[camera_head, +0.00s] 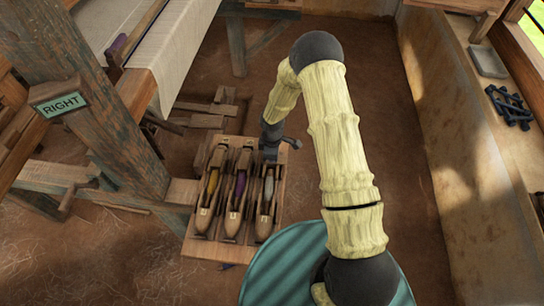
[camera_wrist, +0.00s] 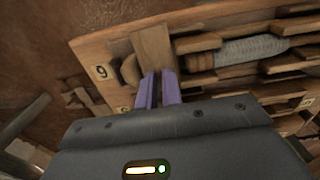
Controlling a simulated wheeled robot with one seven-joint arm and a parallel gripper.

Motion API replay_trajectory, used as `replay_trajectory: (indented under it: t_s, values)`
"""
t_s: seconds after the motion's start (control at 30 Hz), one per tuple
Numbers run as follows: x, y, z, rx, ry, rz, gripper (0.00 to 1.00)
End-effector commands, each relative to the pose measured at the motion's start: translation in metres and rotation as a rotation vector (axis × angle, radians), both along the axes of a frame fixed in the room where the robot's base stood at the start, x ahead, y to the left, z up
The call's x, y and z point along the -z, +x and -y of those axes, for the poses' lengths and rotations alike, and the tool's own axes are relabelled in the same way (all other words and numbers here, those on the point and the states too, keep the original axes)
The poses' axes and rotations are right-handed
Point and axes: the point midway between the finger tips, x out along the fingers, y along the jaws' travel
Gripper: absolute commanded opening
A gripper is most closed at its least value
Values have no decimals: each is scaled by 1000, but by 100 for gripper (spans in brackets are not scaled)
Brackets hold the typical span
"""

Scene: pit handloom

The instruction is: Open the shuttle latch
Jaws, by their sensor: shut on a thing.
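My gripper (camera_head: 270,157) is at the far end of the grey one. In the wrist view, the purple fingers (camera_wrist: 160,88) are close together at a flat wooden latch piece (camera_wrist: 151,48), shut on it. The contact itself is partly hidden by the fingers. The grey thread (camera_wrist: 252,50) shows to the right.
A loom post with a RIGHT sign (camera_head: 61,104) and pale cloth (camera_head: 175,45) stand left of the board. A wall ledge (camera_head: 500,120) with dark tools (camera_head: 508,106) runs along the right. A round teal surface (camera_head: 285,265) is in front. Bare floor lies behind my arm.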

Motion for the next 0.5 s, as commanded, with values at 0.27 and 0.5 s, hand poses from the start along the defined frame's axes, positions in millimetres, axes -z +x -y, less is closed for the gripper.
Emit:
replay_trajectory:
  t_s: [0.27, 0.5]
  values:
    - [0, 0, 1, 0, -1, 0, 9]
    - [0, 0, 0, 1, -1, 0, 29]
